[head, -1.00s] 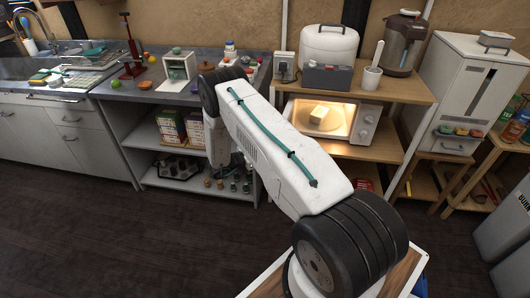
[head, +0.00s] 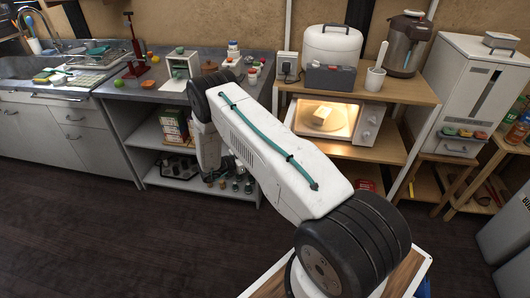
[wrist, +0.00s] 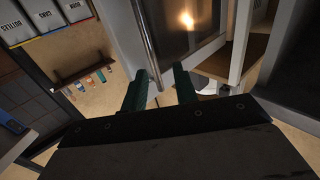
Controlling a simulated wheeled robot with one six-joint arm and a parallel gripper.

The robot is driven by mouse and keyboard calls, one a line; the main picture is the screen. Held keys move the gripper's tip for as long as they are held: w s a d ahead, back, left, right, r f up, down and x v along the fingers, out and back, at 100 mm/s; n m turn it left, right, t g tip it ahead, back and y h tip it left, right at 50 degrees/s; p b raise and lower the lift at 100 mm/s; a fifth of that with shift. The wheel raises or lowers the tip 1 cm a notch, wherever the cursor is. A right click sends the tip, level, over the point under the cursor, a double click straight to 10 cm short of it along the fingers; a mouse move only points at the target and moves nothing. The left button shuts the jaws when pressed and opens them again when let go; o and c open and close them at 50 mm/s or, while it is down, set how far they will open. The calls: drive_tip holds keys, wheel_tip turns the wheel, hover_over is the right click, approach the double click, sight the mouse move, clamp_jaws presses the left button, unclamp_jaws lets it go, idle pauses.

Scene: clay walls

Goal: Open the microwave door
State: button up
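The microwave (head: 370,126) sits on the wooden shelf unit in the head view. Its lit inside shows plainly, with a pale block (head: 320,115) on the turntable, so the front looks open. My arm hides the door in the head view. In the wrist view a door panel with a dark window (wrist: 185,40) appears to be the microwave door, with a long bar handle (wrist: 147,42) at its left. My gripper (wrist: 160,82) is open, its two green fingers apart, with the handle's lower end between or just beyond them. I cannot tell whether they touch.
A rice cooker (head: 330,48) and a grey box (head: 329,78) stand above the microwave. The steel counter (head: 170,84) with small items lies at the left. A white dispenser (head: 478,85) stands at the right. The dark floor (head: 130,235) at the left front is clear.

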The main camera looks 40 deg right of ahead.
drive_tip(key=shift+v, duration=1.45)
drive_tip(key=shift+f, duration=0.1)
